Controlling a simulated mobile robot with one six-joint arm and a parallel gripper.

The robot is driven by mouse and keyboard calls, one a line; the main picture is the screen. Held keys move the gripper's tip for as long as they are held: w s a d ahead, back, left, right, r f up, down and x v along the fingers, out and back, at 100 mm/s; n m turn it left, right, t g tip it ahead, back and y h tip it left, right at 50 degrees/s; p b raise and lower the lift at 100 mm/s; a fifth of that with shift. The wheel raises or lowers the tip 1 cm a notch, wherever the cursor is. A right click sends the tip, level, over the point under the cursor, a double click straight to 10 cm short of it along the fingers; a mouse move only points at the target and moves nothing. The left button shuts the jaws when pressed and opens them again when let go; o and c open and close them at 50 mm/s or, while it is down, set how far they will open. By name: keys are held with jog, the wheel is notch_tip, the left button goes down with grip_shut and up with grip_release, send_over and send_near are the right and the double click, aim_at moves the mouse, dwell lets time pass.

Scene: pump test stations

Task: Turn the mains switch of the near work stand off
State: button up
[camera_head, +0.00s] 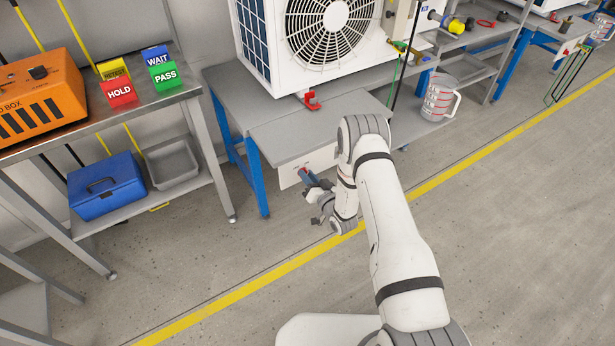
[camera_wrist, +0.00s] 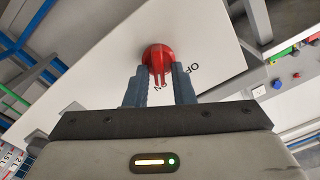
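The mains switch (camera_wrist: 157,55) is a red rotary knob on a white panel (camera_wrist: 105,60), with "OFF" and "ON" lettering beside it. Its grip ridge points down the wrist picture, toward the "ON" lettering. In the head view the white panel (camera_head: 289,178) hangs under the front of the near work stand (camera_head: 300,134). My gripper (camera_wrist: 160,72) is open, its two blue-grey fingers on either side of the knob's ridge with gaps visible. In the head view my gripper (camera_head: 309,177) is at the panel, and my wrist partly hides it.
A white fan unit (camera_head: 318,35) and a small red item (camera_head: 312,100) stand on the stand. A measuring jug (camera_head: 439,98) is to the right. A side bench with an orange box (camera_head: 40,95) and coloured signs (camera_head: 118,91) is at left. The floor in front is clear.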

grip_shut()
jog(key=shift+f+n+b, duration=0.1)
jog(key=shift+n+b, duration=0.2)
jog(key=shift+s+a+n+b, duration=0.1)
jog(key=shift+a+n+b, duration=0.05)
jog(key=shift+n+b, duration=1.6)
jog(key=shift+s+a+n+b, duration=0.1)
jog(key=shift+a+n+b, duration=0.05)
jog(key=shift+n+b, duration=1.6)
jog(key=shift+s+a+n+b, duration=0.15)
jog(key=shift+n+b, duration=1.05)
jog(key=shift+n, duration=1)
jog(key=shift+o, duration=1.3)
grip_release()
jog(key=shift+w, duration=0.1)
